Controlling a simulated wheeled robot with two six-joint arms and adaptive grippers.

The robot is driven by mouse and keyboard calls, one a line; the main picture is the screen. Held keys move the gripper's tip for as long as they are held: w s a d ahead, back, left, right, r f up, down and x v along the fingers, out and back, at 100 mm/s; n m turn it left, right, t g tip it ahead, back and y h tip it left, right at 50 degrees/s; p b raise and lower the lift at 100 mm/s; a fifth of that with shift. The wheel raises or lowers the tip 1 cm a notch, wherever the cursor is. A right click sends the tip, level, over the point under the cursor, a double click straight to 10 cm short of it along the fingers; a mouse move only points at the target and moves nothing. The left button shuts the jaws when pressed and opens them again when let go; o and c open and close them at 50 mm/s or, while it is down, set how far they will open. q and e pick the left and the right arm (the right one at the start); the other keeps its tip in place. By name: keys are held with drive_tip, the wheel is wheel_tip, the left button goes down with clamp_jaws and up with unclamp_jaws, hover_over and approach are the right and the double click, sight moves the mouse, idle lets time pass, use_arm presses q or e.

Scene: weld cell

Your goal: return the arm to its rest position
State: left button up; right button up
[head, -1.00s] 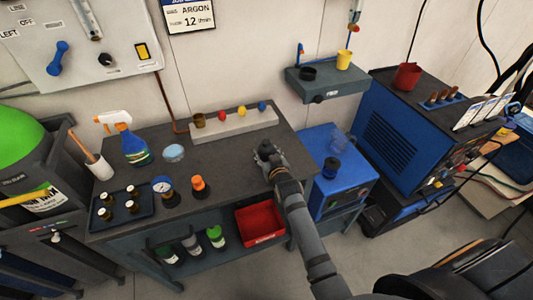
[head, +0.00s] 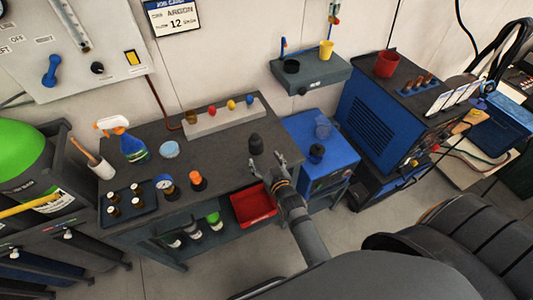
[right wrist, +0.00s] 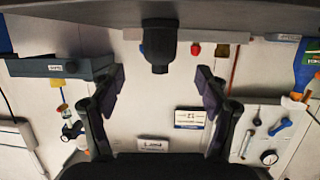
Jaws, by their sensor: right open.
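My right gripper (head: 270,175) is open and empty at the front edge of the dark workbench (head: 222,150). In the right wrist view its two fingers (right wrist: 163,85) are spread wide. A small black, rounded piece (head: 256,145) stands upright on the bench just beyond the fingertips. It also shows in the right wrist view (right wrist: 159,45), upside down, between and ahead of the fingers and apart from both. My right arm reaches in from the lower right. My left gripper is not in view.
On the bench are a spray bottle (head: 134,148), a tray of small bottles (head: 128,208), a gauge (head: 165,184) and a block with coloured knobs (head: 225,118). A red bin (head: 253,206) sits below. A blue cabinet (head: 322,165) and a blue welder (head: 385,110) stand to the right.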

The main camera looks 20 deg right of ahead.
drive_tip(key=shift+s+r, duration=0.3)
drive_tip(key=shift+s, duration=0.15)
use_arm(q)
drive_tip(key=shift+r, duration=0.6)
use_arm(e)
drive_tip(key=shift+s+f, duration=0.15)
drive_tip(key=shift+s, duration=0.05)
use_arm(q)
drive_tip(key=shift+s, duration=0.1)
